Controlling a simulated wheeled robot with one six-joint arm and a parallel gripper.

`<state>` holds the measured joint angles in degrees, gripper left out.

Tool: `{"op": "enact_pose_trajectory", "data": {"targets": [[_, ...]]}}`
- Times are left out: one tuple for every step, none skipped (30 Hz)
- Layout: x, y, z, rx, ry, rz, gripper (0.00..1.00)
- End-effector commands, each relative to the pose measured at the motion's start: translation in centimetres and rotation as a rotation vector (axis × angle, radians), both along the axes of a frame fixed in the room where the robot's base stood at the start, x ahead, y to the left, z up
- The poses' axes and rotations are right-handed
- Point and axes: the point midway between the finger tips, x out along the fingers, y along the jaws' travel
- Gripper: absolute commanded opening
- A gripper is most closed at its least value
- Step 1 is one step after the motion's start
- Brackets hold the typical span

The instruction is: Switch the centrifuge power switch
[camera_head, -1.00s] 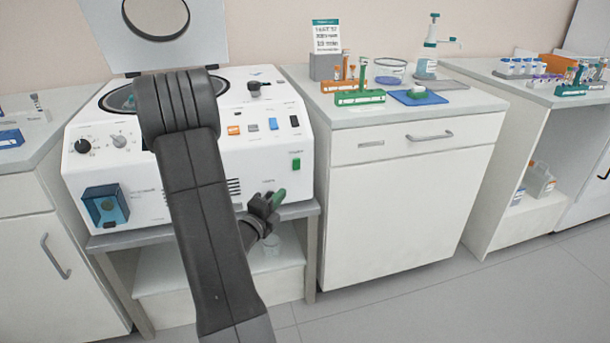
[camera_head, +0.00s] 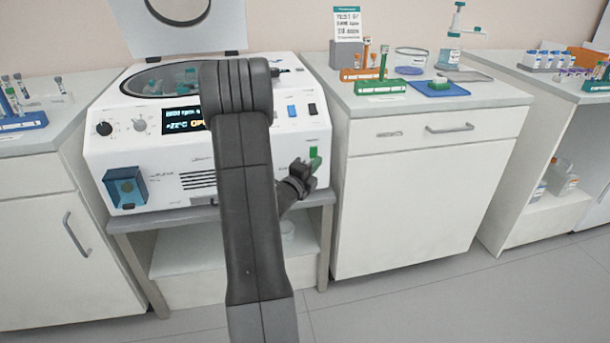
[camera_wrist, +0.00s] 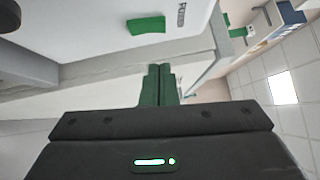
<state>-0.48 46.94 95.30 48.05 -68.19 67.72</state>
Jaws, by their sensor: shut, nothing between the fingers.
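The centrifuge (camera_head: 112,160) is a white benchtop box on the left with its lid raised. Its green power switch (camera_head: 313,151) is at the right of the front panel. In the wrist view the green switch (camera_wrist: 148,25) lies above my fingers, beside a printed label. My gripper (camera_head: 312,163) is just below the switch in the head view, with the green fingertips overlapping or close to it. In the wrist view my gripper (camera_wrist: 158,85) has its two green fingers together, empty, with a visible gap to the switch. Contact is not seen.
My arm covers part of the panel. A blue box (camera_head: 125,187) is at lower left. A white cabinet (camera_head: 420,200) with racks on top stands to the right.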

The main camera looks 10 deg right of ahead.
Motion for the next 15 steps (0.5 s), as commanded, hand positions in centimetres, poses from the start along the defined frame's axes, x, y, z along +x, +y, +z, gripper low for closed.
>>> {"op": "enact_pose_trajectory", "data": {"targets": [[1.0,0.3,0.1,0.001,-0.003,0.003,0.00],[1.4,0.3,0.2,0.000,-0.004,0.003,0.00],[1.9,0.3,0.3,0.000,-0.003,0.003,0.00],[2.3,0.3,0.3,0.001,-0.003,0.003,0.00],[2.5,0.4,0.3,0.002,-0.002,0.003,0.00],[2.9,0.4,0.4,0.001,-0.001,0.002,0.00],[3.1,0.4,0.4,0.001,-0.001,0.002,0.00],[3.2,0.4,0.4,0.000,-0.001,0.002,0.00],[3.4,0.4,0.4,0.000,-0.001,0.002,0.00],[3.5,0.4,0.4,0.000,-0.001,0.002,0.00],[3.5,0.4,0.4,0.000,-0.001,0.002,0.00],[3.6,0.4,0.4,0.000,-0.001,0.002,0.00],[3.6,0.4,0.4,0.000,-0.001,0.002,0.00],[3.6,0.4,0.4,0.000,-0.001,0.002,0.00],[3.6,0.4,0.4,0.001,0.000,0.002,0.00]]}}
